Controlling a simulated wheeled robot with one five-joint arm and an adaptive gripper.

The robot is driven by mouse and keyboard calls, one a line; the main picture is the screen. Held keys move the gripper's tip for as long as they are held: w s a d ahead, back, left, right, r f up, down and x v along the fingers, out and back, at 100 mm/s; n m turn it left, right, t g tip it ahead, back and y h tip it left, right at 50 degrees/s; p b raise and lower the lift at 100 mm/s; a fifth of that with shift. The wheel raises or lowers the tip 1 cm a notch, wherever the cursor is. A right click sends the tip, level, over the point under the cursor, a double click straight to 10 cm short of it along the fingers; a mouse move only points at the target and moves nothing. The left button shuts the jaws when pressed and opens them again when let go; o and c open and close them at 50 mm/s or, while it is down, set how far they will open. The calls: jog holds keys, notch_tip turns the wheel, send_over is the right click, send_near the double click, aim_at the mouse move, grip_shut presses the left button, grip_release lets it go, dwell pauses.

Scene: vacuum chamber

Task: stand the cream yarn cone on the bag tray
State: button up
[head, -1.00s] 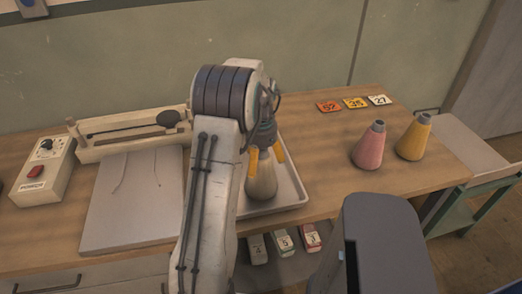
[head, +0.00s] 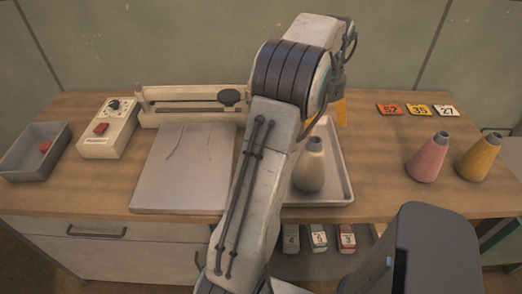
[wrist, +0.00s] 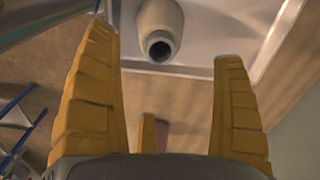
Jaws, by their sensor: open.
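The cream yarn cone (head: 309,172) stands upright on the pale metal tray (head: 347,178), narrow dark-holed top up. My gripper (head: 341,113) is open and empty, apart from the cone, up and to the right of it in the head view. In the wrist view the cone (wrist: 160,22) shows at the top, beyond the spread yellow fingers (wrist: 165,48), with the tray (wrist: 200,63) under it. My arm hides the tray's left part in the head view.
A pink cone (head: 429,160) and a yellow cone (head: 478,158) stand at the right of the bench, below numbered tags (head: 419,110). Left are a flat grey board (head: 185,175), a switch box (head: 108,130) and a grey bin (head: 30,155). Numbered boxes (head: 318,238) sit below.

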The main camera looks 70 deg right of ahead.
jog(key=w+a+r+n+t+h, duration=0.1)
jog(key=w+a+r+n, duration=0.2)
jog(key=w+a+n, duration=0.55)
jog(key=w+a+r+n+h, duration=0.15)
jog(key=w+a+n, duration=0.25)
jog(key=w+a, duration=0.9)
jog(key=w+a+n+t+y, duration=0.1)
jog(key=w+a+n, duration=0.15)
jog(key=a, duration=0.35)
jog(key=w+a+n, duration=0.2)
jog(key=a+n, duration=0.2)
jog(key=a, duration=0.2)
jog(key=s+a+f+n+t, duration=0.1)
jog(key=s+a+n, duration=0.1)
jog(key=a+n, duration=0.2)
jog(key=s+a+f+n+t+y, duration=0.1)
jog(key=s+a+f+n, duration=0.1)
jog(key=a, duration=0.6)
jog(key=shift+s+f+n, duration=0.15)
jog(key=shift+s+n, duration=0.7)
jog(key=shift+n, duration=0.15)
jog(key=shift+y, duration=0.25)
